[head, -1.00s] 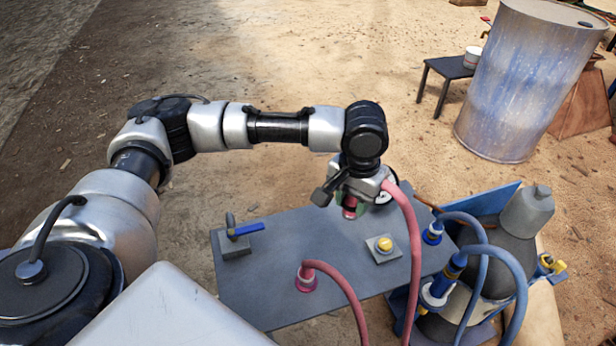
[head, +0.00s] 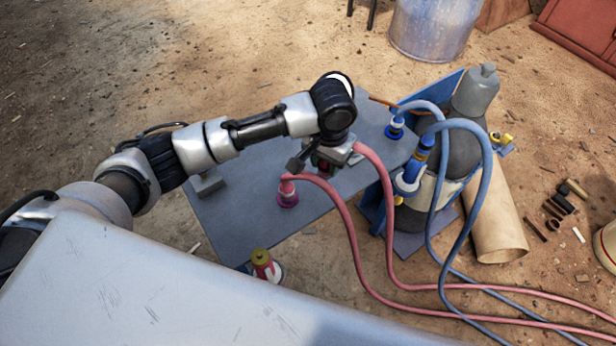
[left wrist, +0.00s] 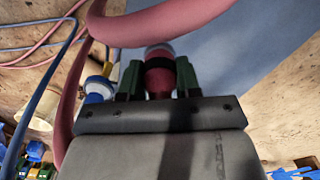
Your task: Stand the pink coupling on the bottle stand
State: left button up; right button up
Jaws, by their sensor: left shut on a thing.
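My left gripper (head: 325,167) is shut on a pink-red coupling (left wrist: 159,75), which sits between its green fingers in the left wrist view. A pink hose (head: 372,165) runs from the gripper. In the head view the gripper is over the grey table (head: 240,215) and largely hides the coupling. A second pink coupling (head: 288,198) stands on the table, left of the gripper, with its own pink hose. A blue frame (head: 379,208) at the right holds dark grey bottles (head: 458,150); I cannot tell for certain whether this is the bottle stand. My right gripper is not in view.
Blue couplings (head: 413,172) with blue hoses (head: 478,190) stand close on the right. Pink and blue hoses trail across the ground at lower right. A red piece with a yellow top (head: 262,262) stands near the table's front edge. A drum (head: 430,28) stands behind.

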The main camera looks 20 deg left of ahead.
pick_arm(q)
jog(key=a, duration=0.1)
jog(key=s+a+f, duration=0.1)
jog(key=a+f, duration=0.1)
jog(key=shift+s+a+f, duration=0.1)
jog(key=shift+s+a, duration=0.1)
jog(key=shift+s, duration=0.1)
jog(key=shift+a+f, duration=0.1)
jog(key=shift+f, duration=0.1)
notch_tip(320, 180, down, 3)
jog(key=shift+f+b, duration=0.2)
jog(key=shift+b, duration=0.5)
jog(key=shift+f, duration=0.15)
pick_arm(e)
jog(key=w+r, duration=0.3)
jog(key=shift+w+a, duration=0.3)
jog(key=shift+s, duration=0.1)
pick_arm(q)
jog(key=o, duration=0.6)
jog(key=shift+f, duration=0.1)
jog(key=shift+c, duration=0.2)
jog(key=o, duration=0.4)
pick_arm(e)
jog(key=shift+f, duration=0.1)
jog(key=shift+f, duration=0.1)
